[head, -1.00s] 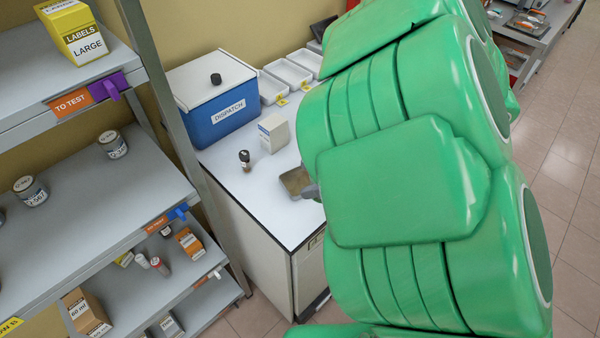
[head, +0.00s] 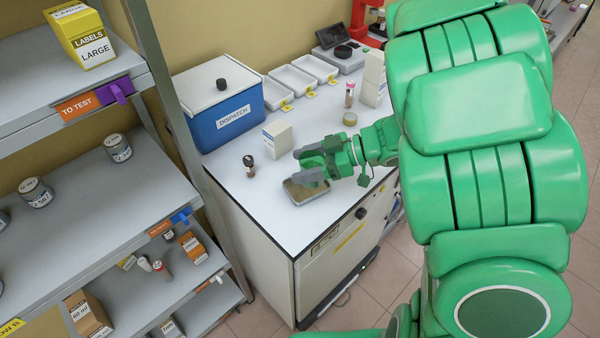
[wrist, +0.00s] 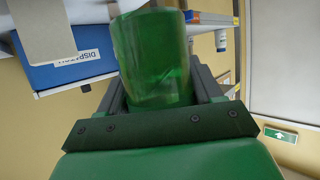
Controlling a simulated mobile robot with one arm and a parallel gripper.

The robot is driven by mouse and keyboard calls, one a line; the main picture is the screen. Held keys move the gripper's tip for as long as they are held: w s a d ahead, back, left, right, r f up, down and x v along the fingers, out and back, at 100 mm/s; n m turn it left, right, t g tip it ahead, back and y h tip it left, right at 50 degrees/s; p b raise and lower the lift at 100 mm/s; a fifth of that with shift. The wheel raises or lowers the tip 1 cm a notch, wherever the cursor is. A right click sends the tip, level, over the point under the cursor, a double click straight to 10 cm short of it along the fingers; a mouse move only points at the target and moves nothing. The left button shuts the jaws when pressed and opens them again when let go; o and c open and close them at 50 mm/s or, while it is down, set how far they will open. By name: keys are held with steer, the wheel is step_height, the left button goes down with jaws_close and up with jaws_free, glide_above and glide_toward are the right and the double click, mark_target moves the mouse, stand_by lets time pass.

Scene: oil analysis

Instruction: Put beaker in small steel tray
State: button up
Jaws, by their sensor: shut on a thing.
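The small steel tray (head: 318,196) lies near the front edge of the white worktop, partly covered by my gripper. My gripper (head: 308,168) reaches in from the right, over the tray's back part. In the wrist view, my gripper (wrist: 160,92) is shut on the beaker (wrist: 153,55), a clear vessel tinted green by what shows through it, with a finger at each side. In the head view the beaker is hard to make out between the fingers. I cannot tell whether it touches the tray.
A small dark-capped bottle (head: 249,167) and a white carton (head: 278,139) stand left of and behind the tray. The blue dispatch box (head: 228,122), white trays (head: 293,80), a vial (head: 350,94) and a round jar (head: 350,118) are farther back. A shelf rack (head: 110,185) stands left.

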steer(key=shift+w+a+f, duration=0.2)
steer(key=shift+w+f, duration=0.45)
steer(key=shift+f, duration=0.15)
steer(key=shift+w+a+f, duration=0.2)
steer(key=shift+w+f, duration=0.4)
steer(key=shift+f, duration=0.15)
steer(key=shift+w+a+f, duration=0.2)
steer(key=shift+w+f, duration=0.45)
steer(key=shift+f, duration=1.8)
steer(key=shift+f, duration=0.1)
steer(key=o, duration=1.1)
steer(key=shift+v, duration=6.05)
